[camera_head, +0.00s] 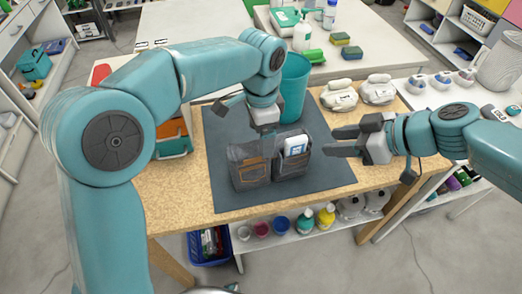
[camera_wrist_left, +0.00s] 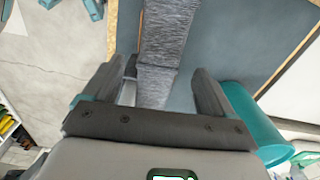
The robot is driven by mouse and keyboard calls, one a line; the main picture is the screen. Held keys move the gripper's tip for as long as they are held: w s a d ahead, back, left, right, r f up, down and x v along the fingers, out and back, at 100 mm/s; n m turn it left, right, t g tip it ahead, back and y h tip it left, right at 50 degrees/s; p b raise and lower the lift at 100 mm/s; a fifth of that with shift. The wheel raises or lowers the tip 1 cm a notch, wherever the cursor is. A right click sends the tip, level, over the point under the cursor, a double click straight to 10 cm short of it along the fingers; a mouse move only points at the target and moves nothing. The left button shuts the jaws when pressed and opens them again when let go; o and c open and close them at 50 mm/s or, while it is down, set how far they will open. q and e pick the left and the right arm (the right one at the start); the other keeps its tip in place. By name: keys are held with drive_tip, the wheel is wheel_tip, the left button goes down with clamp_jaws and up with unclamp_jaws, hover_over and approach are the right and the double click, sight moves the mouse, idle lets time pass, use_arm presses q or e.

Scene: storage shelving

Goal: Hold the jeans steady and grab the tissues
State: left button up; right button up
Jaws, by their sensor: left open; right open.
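The dark grey jeans (camera_head: 250,178) stand on the dark mat as two pocket-like parts side by side, the left one with a brown patch. A white and blue tissue pack (camera_head: 296,145) sticks out of the top of the right part. My left gripper (camera_head: 264,136) is open just above the jeans. In the left wrist view its fingers (camera_wrist_left: 156,78) are apart, with grey fabric (camera_wrist_left: 168,30) between and beyond them; I cannot tell whether they touch. My right gripper (camera_head: 336,141) is open and empty, right of the tissue pack, its fingers pointing left. The tissues are not clear in the wrist view.
The mat (camera_head: 225,135) lies on a wooden table (camera_head: 180,195). A teal bin (camera_head: 293,88) stands behind the jeans, close to my left gripper. An orange and teal box (camera_head: 172,140) stands left. The mat's front is clear.

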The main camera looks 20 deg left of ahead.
sight(270, 161)
use_arm(q)
wheel_tip(270, 161, down, 8)
drive_tip(key=shift+s+f, duration=0.1)
drive_tip(key=shift+f, duration=0.15)
